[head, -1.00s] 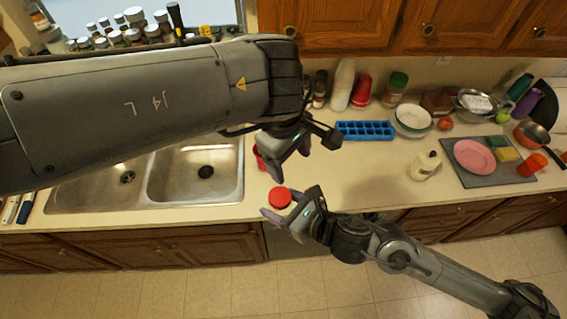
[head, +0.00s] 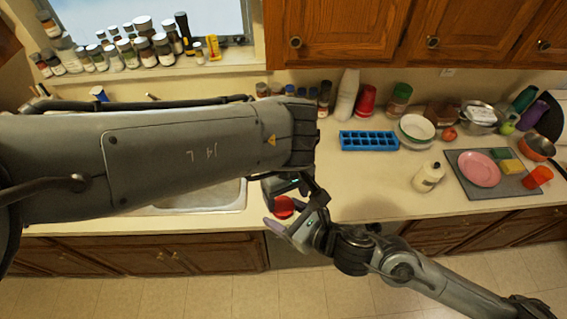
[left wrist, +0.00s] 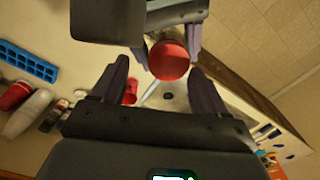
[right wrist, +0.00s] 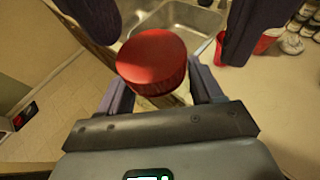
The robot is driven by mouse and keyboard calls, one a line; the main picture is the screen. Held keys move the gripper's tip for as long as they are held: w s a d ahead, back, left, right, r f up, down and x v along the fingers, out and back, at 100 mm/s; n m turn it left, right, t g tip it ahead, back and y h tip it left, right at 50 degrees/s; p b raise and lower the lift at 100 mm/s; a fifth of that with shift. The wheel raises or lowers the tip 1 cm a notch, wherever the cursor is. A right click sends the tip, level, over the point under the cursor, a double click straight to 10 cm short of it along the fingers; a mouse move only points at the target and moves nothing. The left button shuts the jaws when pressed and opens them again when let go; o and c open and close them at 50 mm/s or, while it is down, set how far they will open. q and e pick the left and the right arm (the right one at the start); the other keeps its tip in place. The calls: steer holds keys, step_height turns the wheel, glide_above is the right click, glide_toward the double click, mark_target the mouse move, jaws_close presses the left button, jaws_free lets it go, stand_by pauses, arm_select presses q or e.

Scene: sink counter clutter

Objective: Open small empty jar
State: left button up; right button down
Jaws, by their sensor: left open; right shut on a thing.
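The jar shows mainly as its round red lid (head: 284,208), near the front counter edge right of the sink. The lid also shows in the left wrist view (left wrist: 170,62) and the right wrist view (right wrist: 152,62). My right gripper (head: 286,226) is shut on the jar below the lid; its fingers (right wrist: 160,88) stand on either side, and the jar body is mostly hidden. My left gripper (left wrist: 160,72) is open, its fingers spread to either side of the lid and apart from it. In the head view my left arm mostly hides that gripper.
A red cup (right wrist: 264,42) stands near the sink (right wrist: 180,16). A blue ice tray (head: 368,141), a white bottle (head: 428,178) and a grey mat (head: 520,187) with a pink plate (head: 479,169) lie to the right. Counter between jar and bottle is clear.

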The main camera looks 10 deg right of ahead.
arm_select(q)
steer(key=shift+f, duration=0.55)
steer(key=shift+s+f, duration=0.1)
jaws_close()
